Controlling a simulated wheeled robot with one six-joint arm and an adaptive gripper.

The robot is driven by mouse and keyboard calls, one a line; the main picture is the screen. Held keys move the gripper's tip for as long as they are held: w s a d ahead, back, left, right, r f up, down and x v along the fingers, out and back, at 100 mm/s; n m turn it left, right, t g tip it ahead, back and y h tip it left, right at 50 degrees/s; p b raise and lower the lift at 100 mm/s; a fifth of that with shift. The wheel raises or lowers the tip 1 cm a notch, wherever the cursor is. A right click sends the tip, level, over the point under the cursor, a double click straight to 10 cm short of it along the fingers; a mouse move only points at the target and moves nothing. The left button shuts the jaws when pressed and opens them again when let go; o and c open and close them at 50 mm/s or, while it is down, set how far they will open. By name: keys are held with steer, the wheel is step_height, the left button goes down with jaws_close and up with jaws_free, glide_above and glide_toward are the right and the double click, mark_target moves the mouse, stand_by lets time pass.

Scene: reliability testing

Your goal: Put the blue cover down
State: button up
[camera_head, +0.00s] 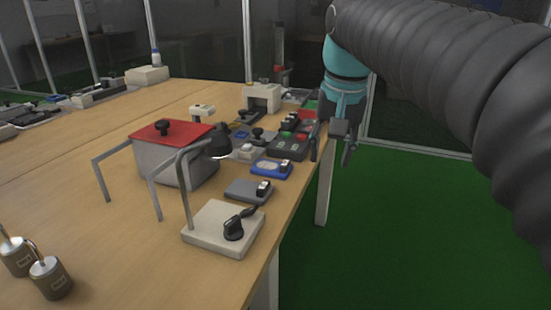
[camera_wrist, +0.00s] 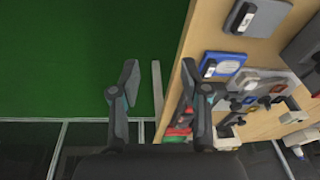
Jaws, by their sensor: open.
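My gripper (camera_head: 332,153) is open and empty, pointing down just past the table's right edge. In the wrist view its two fingers (camera_wrist: 160,78) are spread over the green floor and the table edge. A flat blue piece (camera_head: 271,168) with a pale top and a small dark-and-white part lies on the table near that edge, left of my gripper and apart from it. It also shows in the wrist view (camera_wrist: 222,65). A smaller blue piece (camera_head: 241,135) sits farther back. I cannot tell which blue piece is the cover.
The wooden table (camera_head: 110,250) holds a grey box with a red lid (camera_head: 185,130), a lamp on a white base (camera_head: 212,232), a grey block (camera_head: 245,191), and a dark device with red and green parts (camera_head: 288,146). Two metal cylinders (camera_head: 50,279) stand front left. Green floor (camera_head: 400,230) lies right.

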steer(key=w+a+r+m+g+p, duration=0.2)
steer(key=w+a+r, duration=0.4)
steer(key=w+a, duration=0.3)
steer(key=b, duration=0.4)
glide_above(285, 163)
steer(key=f, duration=0.8)
steer(key=shift+s+d+f, duration=0.1)
steer(key=shift+s+f, duration=0.2)
steer(key=shift+s, duration=0.1)
steer(key=shift+w+f+b, duration=0.25)
steer(key=shift+f+b, duration=0.05)
steer(key=shift+f, duration=1.05)
steer(key=shift+w+f+b, duration=0.2)
steer(key=shift+f+b, duration=0.05)
steer(key=shift+f, duration=1.05)
jaws_close()
